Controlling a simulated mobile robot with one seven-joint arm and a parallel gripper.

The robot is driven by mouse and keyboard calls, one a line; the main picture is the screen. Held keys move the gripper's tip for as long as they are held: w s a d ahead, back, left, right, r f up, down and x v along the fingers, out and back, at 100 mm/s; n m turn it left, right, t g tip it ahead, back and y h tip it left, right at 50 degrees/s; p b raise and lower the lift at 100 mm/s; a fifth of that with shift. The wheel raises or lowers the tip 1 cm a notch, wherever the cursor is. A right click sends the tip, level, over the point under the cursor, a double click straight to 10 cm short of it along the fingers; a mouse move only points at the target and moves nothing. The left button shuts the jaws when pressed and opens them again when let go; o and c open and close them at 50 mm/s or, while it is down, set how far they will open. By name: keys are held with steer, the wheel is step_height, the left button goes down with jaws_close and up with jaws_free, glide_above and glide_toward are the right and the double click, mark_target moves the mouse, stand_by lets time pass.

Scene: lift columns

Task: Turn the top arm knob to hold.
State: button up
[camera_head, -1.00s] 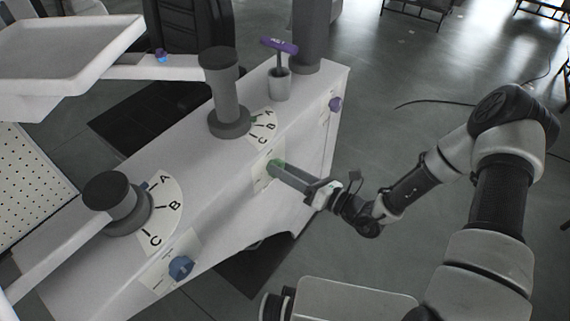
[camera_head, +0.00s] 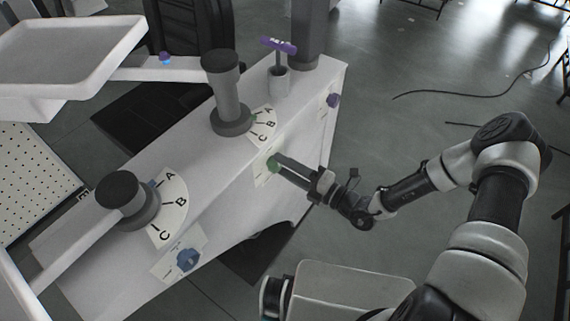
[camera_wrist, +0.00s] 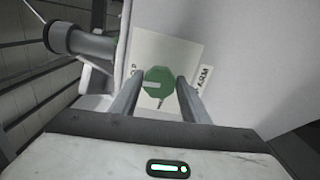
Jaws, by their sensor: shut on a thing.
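A green knob (camera_head: 273,166) sits on a pale label plate on the side face of the white lift column housing, and it also shows in the wrist view (camera_wrist: 159,79). My gripper (camera_head: 279,163) reaches it from the right. In the wrist view its two fingers lie on either side of the knob, shut on it. A white mark on the knob points left in the wrist view. The plate's print (camera_wrist: 203,79) is partly cut off by a finger and too small to read surely; a short dark tick shows below the knob.
A blue knob (camera_head: 187,260) sits lower left on the same face, a purple knob (camera_head: 333,100) at its right end. On top stand dark posts with A-B-C dials (camera_head: 172,212) and a purple-handled key (camera_head: 279,46). A white tray (camera_head: 70,55) extends at upper left. Floor at right is mostly clear.

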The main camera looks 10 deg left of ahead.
steer(key=shift+f+m, duration=0.15)
steer(key=shift+m, duration=0.45)
steer(key=o, duration=1)
steer(key=shift+o, duration=0.2)
steer(key=v, duration=1.7)
steer(key=shift+d+p, duration=0.2)
steer(key=shift+p, duration=0.25)
steer(key=shift+s, duration=0.15)
